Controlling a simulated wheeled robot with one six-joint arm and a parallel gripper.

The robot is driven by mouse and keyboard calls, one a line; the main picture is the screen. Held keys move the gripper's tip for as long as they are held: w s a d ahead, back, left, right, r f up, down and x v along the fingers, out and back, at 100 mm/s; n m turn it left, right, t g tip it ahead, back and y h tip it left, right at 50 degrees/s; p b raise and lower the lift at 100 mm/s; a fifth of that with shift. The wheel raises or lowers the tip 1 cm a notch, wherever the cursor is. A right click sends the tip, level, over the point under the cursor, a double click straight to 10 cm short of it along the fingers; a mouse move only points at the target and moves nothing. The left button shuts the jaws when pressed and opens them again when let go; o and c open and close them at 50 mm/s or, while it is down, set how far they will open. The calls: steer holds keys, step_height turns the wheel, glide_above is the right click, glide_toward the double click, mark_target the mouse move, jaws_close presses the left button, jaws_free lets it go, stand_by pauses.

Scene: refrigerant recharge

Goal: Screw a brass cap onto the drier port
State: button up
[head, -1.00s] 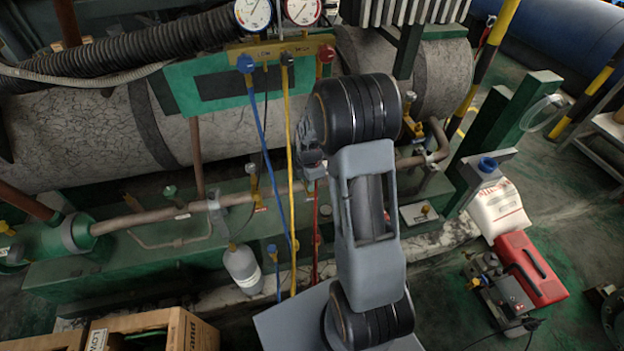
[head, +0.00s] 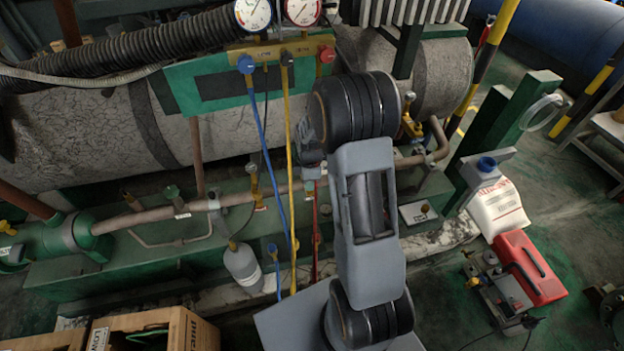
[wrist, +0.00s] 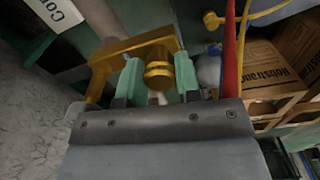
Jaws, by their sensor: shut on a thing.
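In the wrist view, my gripper (wrist: 158,76) has its two pale green fingers on either side of a round, ridged brass cap (wrist: 158,72) and is shut on it. A yellow-brass bar (wrist: 104,68) lies right behind the cap; I cannot tell if they touch. In the head view, my arm hides the cap and most of the gripper, near the copper pipe. I cannot make out the drier port for certain. Another brass piece (head: 424,208) sits on a small white plate at the right of the green base.
Blue (head: 262,135), yellow (head: 288,150) and red (head: 316,215) hoses hang close to my gripper from the gauge manifold (head: 280,50). A grey bottle (head: 243,268) stands below. Cartons (head: 190,330) are at bottom left. A red case (head: 530,268) lies on the floor at right.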

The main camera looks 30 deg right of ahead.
steer(key=shift+f+m, duration=0.1)
steer(key=shift+m, duration=0.9)
steer(key=o, duration=1)
steer(key=shift+r+p, duration=1.95)
steer(key=shift+r, duration=0.4)
steer(key=shift+s+a+f, duration=0.2)
steer(key=shift+s+a, duration=0.25)
steer(key=shift+s, duration=1.65)
steer(key=shift+s+a+f, duration=0.15)
steer(key=shift+s+a, duration=0.25)
steer(key=shift+s, duration=1.75)
steer(key=shift+s+a+f, duration=0.2)
steer(key=shift+s+a, duration=0.25)
steer(key=shift+s, duration=1.65)
